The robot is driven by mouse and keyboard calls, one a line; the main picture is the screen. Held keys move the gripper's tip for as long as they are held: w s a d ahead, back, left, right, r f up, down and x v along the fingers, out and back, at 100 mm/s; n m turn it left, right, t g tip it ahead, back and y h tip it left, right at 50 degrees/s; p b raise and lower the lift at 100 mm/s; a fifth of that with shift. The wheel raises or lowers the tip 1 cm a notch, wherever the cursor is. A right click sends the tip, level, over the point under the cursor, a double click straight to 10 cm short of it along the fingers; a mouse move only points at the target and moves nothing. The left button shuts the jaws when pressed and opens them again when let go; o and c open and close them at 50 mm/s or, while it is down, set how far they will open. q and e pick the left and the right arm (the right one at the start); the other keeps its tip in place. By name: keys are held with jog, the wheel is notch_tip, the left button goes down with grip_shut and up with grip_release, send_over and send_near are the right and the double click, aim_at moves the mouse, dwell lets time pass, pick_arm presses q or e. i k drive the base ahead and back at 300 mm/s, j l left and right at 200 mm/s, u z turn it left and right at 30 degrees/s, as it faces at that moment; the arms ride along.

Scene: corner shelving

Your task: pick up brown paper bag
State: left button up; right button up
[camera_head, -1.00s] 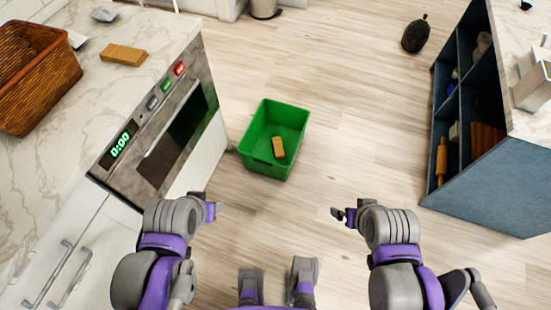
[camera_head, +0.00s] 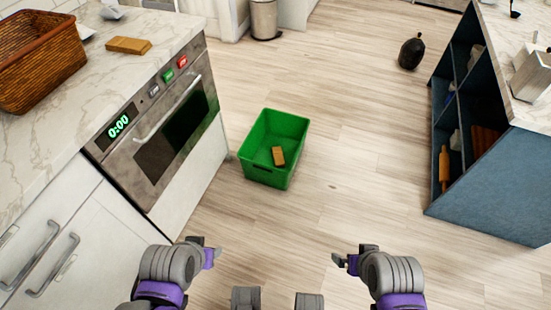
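No item is clearly recognisable as a brown paper bag. A small brown block-like item (camera_head: 278,156) lies inside the green bin (camera_head: 259,173) on the floor. A similar flat brown item (camera_head: 128,45) lies on the marble counter at the upper left. I cannot tell whether either is the bag. My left gripper (camera_head: 212,254) is low in the picture, left of centre, in front of the bin and apart from it. My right gripper (camera_head: 343,261) is at the lower right of centre, over bare floor. Both are small in view and their finger gaps are unclear.
A blue shelf unit (camera_head: 490,190) stands at the right. A dark round object (camera_head: 411,53) and a metal bin (camera_head: 264,20) are farther back.

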aim_at(124, 44)
jog(key=i+u, duration=0.15)
jog(key=u, duration=0.35)
jog(key=i+u, duration=0.15)
jog(key=u, duration=0.3)
jog(key=i+l+u, duration=0.1)
jog(key=u, duration=0.4)
